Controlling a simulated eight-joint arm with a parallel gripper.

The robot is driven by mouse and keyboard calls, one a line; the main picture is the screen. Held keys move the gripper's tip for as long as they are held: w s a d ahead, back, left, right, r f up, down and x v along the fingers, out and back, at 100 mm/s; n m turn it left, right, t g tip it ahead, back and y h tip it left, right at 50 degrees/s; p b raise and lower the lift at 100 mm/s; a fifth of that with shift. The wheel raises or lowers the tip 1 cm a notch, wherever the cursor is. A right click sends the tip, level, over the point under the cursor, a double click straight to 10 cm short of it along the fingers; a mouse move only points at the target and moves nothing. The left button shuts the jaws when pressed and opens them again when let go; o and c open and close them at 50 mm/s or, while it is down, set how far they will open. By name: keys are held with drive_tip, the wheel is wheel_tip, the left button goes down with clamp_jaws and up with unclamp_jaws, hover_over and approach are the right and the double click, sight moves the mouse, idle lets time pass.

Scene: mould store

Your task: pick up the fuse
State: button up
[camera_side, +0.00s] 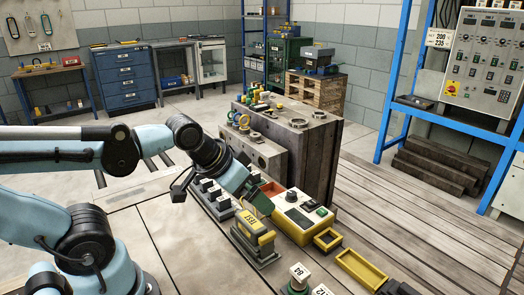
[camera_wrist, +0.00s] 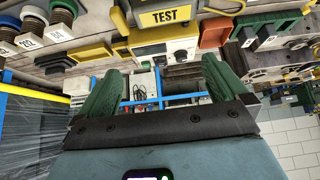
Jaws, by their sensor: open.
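I cannot tell for sure which piece is the fuse. A dark block with a yellow TEST label (camera_side: 254,228) stands on a metal base; the label also shows in the wrist view (camera_wrist: 170,15). White-tagged pieces (camera_side: 299,272) stand at the bottom edge, one marked 84; similar tagged, ribbed pieces show in the wrist view (camera_wrist: 60,20). My gripper (camera_side: 258,201) hangs above and behind the TEST block, beside the yellow device. In the wrist view its green fingers (camera_wrist: 160,76) are wide apart with nothing held between them.
A yellow device with a white top (camera_side: 295,211) stands right of my gripper. An orange tray (camera_side: 270,187) lies behind it. Small yellow trays (camera_side: 344,255) lie in front right. A row of dark blocks (camera_side: 206,192) is at left; a tall dark mould (camera_side: 310,155) stands behind.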

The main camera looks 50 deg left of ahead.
drive_tip(key=shift+s, duration=0.1)
idle(0.3)
drive_tip(key=c, duration=0.9)
drive_tip(key=shift+w+a+r, duration=0.1)
drive_tip(key=shift+w+a, duration=0.1)
drive_tip(key=shift+a, duration=0.15)
drive_tip(key=w+a+r+g+y, duration=0.15)
drive_tip(key=a+g, duration=0.25)
drive_tip(key=a, duration=0.5)
drive_tip(key=g+h, duration=0.2)
drive_tip(key=g, duration=0.1)
hover_over(214, 189)
drive_tip(key=shift+y, duration=0.25)
drive_tip(key=f, duration=0.6)
drive_tip(key=shift+w+a+f, duration=0.1)
drive_tip(key=shift+w+f, duration=0.25)
drive_tip(key=shift+w, duration=0.05)
drive_tip(key=shift+s+f, duration=0.15)
drive_tip(key=shift+f, duration=1.25)
drive_tip(key=shift+s+f, duration=0.15)
drive_tip(key=shift+f, duration=1.2)
